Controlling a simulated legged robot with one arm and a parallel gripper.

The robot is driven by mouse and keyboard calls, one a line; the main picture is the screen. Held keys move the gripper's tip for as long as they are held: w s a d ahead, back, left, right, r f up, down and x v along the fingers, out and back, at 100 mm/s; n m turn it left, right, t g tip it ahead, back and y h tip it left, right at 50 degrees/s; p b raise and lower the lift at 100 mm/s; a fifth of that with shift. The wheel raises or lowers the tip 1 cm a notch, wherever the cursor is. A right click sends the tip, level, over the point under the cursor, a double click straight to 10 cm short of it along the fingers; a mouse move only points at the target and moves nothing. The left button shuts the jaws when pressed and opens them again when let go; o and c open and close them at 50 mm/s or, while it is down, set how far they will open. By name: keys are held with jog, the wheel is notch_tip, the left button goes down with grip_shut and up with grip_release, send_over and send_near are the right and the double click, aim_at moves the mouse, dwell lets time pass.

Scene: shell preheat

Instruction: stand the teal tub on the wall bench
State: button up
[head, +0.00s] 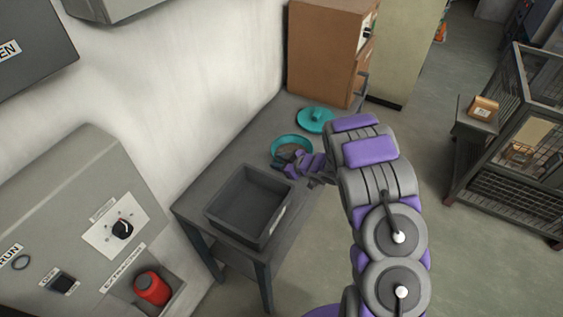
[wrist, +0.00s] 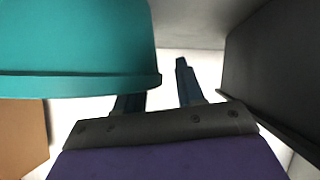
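The teal tub (head: 291,146) is round and open-topped, and appears upright on the grey wall bench (head: 213,180) in the head view. Its teal lid (head: 315,119) lies apart, just behind it on the bench. My gripper (head: 285,162) is at the tub's near side, between it and the dark bin. In the wrist view the tub (wrist: 78,45) fills the upper left, and its rim partly hides the left finger of my gripper (wrist: 158,92). The fingers stand apart with nothing seen between them. I cannot tell whether the left finger touches the tub.
A dark open bin (head: 250,205) stands on the bench's near end and shows at the right of the wrist view (wrist: 270,75). A brown cabinet (head: 325,50) stands beyond the lid.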

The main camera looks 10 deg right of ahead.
jog(key=p+v, duration=0.1)
jog(key=v, duration=1.1)
jog(key=shift+d+p, duration=0.2)
jog(key=shift+p, duration=0.15)
jog(key=d+r+m+h, duration=0.3)
jog(key=d+r+h, duration=0.4)
jog(key=d+r, duration=0.3)
jog(key=s+d+r+m+g+h, duration=0.2)
jog(key=s+d+r+m+h, duration=0.4)
jog(key=s, duration=0.4)
jog(key=s+a+r+g+y, duration=0.1)
jog(key=s+a+g, duration=0.2)
jog(key=s, duration=0.8)
jog(key=s+a+r+m+g+y, duration=0.1)
jog(key=s+a+r+g+y, duration=0.1)
jog(key=s+a, duration=0.6)
jog(key=s+a+r+m+g+y, duration=0.1)
jog(key=s+a, duration=0.5)
jog(key=s, duration=0.7)
jog(key=r+g+y, duration=0.1)
jog(key=g, duration=0.1)
jog(key=shift+s+a+g, duration=0.15)
jog(key=shift+s+g, duration=0.25)
